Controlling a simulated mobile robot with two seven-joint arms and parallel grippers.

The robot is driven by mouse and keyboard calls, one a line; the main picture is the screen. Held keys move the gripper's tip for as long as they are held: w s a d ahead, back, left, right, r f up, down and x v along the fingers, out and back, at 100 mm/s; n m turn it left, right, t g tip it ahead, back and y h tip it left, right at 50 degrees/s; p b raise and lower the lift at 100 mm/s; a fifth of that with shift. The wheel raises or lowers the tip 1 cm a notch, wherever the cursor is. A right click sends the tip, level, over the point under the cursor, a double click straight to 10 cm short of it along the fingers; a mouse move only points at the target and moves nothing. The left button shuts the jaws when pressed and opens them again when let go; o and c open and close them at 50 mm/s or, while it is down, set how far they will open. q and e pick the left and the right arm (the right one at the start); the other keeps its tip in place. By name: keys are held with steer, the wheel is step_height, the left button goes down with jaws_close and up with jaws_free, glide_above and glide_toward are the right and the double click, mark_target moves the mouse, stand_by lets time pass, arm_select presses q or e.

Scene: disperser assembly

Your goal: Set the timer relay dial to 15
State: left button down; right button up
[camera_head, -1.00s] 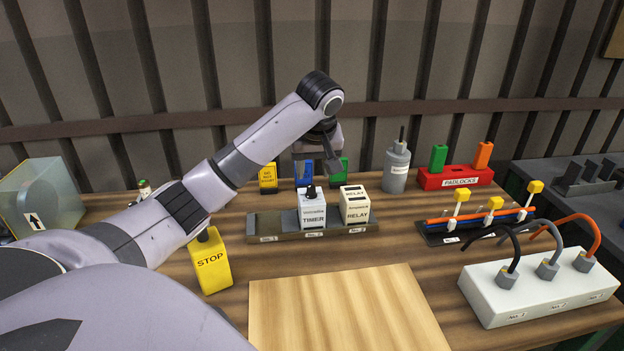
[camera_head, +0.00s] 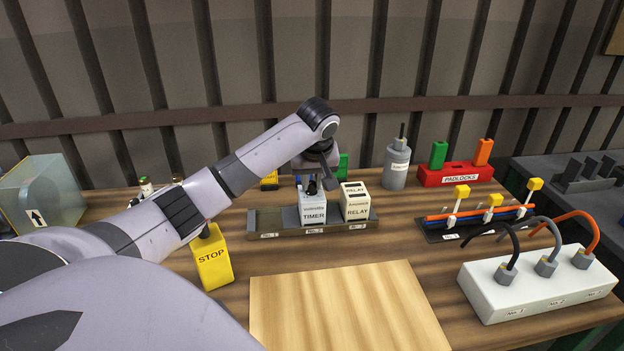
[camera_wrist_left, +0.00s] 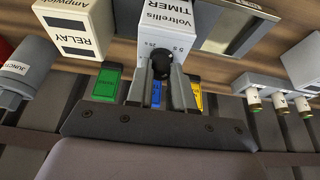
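The timer relay (camera_head: 313,212) is a white block labelled TIMER, standing in the rail holder beside the relay block (camera_head: 355,204). In the left wrist view the timer (camera_wrist_left: 175,22) shows numbers on its face and a black dial knob (camera_wrist_left: 162,65). My left gripper (camera_head: 318,185) is above the timer, pointing down. In the wrist view its two fingers (camera_wrist_left: 161,78) lie on either side of the knob, close to it; I cannot tell whether they press on it. The dial's pointer reading is not legible. My right gripper is in neither view.
The yellow STOP block (camera_head: 212,260) stands below my left forearm. Coloured tags, partly hidden, stand behind the timer. A pale board (camera_head: 345,310) in front is bare.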

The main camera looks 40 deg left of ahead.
arm_select(q)
steer(key=shift+m, duration=0.4)
steer(key=m+h, duration=0.1)
steer(key=m, duration=0.1)
steer(key=m+t+h, duration=0.1)
steer(key=m, duration=0.2)
steer(key=shift+s+a+m, duration=0.1)
steer(key=shift+a+m, duration=0.05)
steer(key=shift+m, duration=0.15)
steer(key=m+h, duration=0.1)
steer(key=m, duration=0.2)
steer(key=m+h, duration=0.1)
steer(key=m, duration=0.3)
steer(key=shift+a+t+h, duration=0.2)
steer(key=shift+t+h, duration=0.1)
steer(key=shift+a+m+g+h, duration=0.1)
steer(key=shift+m+g+h, duration=0.4)
steer(key=shift+m, duration=1.2)
steer(key=shift+m+g+h, duration=0.2)
steer(key=shift+m+h, duration=0.5)
steer(key=shift+m, duration=1)
steer(key=shift+w+m+g+h, duration=0.15)
steer(key=shift+m+g, duration=0.2)
steer(key=shift+m, duration=0.6)
steer(key=shift+w+m+g+h, duration=0.15)
steer(key=shift+m+g, duration=0.2)
steer(key=shift+m, duration=0.6)
steer(key=shift+m+g, duration=0.6)
steer(key=shift+m, duration=0.9)
